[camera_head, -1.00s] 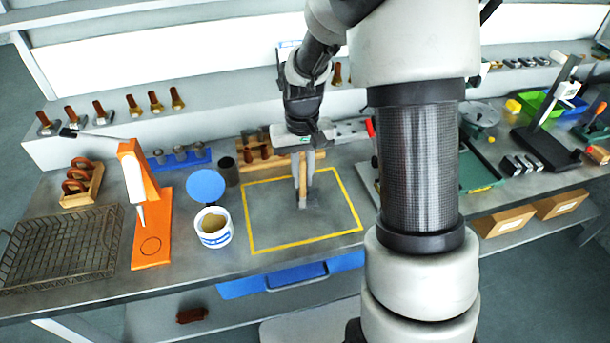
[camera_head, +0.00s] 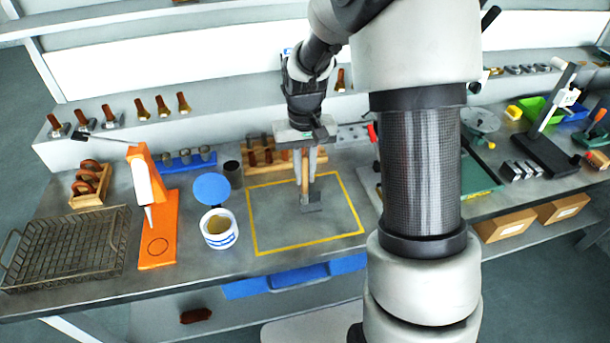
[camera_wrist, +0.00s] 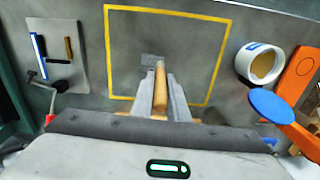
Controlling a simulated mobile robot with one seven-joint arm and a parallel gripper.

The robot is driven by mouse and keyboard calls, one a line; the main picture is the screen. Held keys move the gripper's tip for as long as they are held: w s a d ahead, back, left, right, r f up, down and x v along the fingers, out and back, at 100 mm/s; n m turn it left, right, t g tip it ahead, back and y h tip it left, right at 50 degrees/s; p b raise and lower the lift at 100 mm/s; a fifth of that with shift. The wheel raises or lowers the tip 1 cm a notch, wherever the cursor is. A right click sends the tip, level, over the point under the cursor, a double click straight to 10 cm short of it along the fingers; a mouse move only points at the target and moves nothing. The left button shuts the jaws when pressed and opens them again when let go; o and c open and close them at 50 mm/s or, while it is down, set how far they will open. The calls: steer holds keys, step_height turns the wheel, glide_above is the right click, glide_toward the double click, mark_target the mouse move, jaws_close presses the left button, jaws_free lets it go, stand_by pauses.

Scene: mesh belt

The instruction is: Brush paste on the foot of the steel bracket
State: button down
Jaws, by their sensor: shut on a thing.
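My gripper (camera_head: 308,178) is over the yellow-outlined area of the bench, pointing down. Its fingers are shut on a slim wooden handle, which I take for the brush (camera_wrist: 160,88); the brush's lower end is hard to make out. A small flat grey metal piece (camera_head: 312,203), probably the steel bracket, is inside the outline just beneath the fingertips. It also shows in the wrist view (camera_wrist: 149,60) at the handle's far end. I cannot tell whether brush and metal touch. The open white tub of tan paste (camera_head: 219,239) stands left of the outline.
A round blue lid (camera_head: 211,187) is behind the tub. An orange stand (camera_head: 158,235) and a wire basket (camera_head: 65,262) are further left. A wooden rack (camera_head: 262,154) stands behind the yellow outline (camera_head: 250,222). Most of the outlined area is bare.

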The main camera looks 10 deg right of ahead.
mark_target(305, 156)
steer(key=shift+r+p, duration=1.7)
steer(key=shift+r, duration=1.1)
steer(key=shift+w, duration=0.1)
